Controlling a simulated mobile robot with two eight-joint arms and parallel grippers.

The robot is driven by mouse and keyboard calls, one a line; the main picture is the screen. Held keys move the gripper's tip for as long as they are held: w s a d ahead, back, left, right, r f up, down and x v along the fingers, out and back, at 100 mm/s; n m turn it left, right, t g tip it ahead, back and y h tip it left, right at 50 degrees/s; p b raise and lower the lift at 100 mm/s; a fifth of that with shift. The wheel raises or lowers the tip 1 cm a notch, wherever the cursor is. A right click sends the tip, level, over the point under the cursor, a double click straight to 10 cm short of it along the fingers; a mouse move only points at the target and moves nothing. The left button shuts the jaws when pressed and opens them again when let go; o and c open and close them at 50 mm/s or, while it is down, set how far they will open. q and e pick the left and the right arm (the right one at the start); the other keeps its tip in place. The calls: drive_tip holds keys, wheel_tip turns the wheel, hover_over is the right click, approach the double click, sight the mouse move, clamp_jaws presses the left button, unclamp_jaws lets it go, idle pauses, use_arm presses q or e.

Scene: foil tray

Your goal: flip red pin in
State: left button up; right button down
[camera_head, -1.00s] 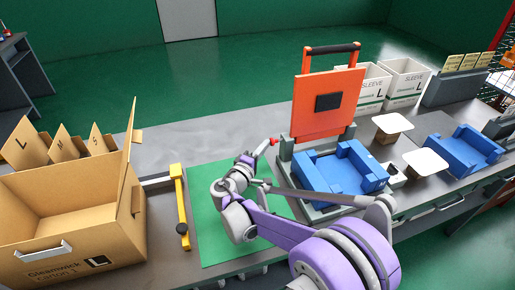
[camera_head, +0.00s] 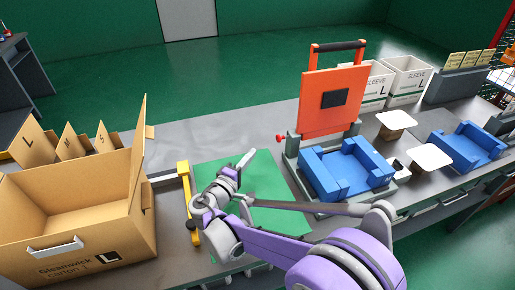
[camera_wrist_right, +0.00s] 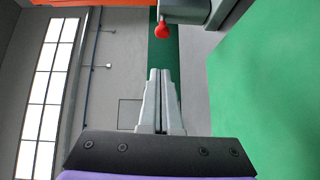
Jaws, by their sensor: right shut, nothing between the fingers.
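The red pin (camera_head: 281,138) sticks out from the left side of the grey hinge frame (camera_head: 292,150), under the raised orange lid (camera_head: 331,103). It also shows in the right wrist view (camera_wrist_right: 162,30), at the top, beside a grey block. My right gripper (camera_head: 250,155) is shut and empty above the green mat, to the left of the pin and apart from it. In the right wrist view its closed fingers (camera_wrist_right: 160,75) point up toward the pin with a gap between. My left gripper is not in view.
The blue cradle (camera_head: 345,170) sits below the lid. A green mat (camera_head: 280,190) lies under my right arm. A yellow bar (camera_head: 188,200) and an open cardboard carton (camera_head: 70,205) stand to the left. White boxes (camera_head: 408,80) stand at the back right.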

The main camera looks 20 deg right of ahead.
drive_tip(key=shift+v, duration=1.85)
drive_tip(key=shift+a, duration=0.1)
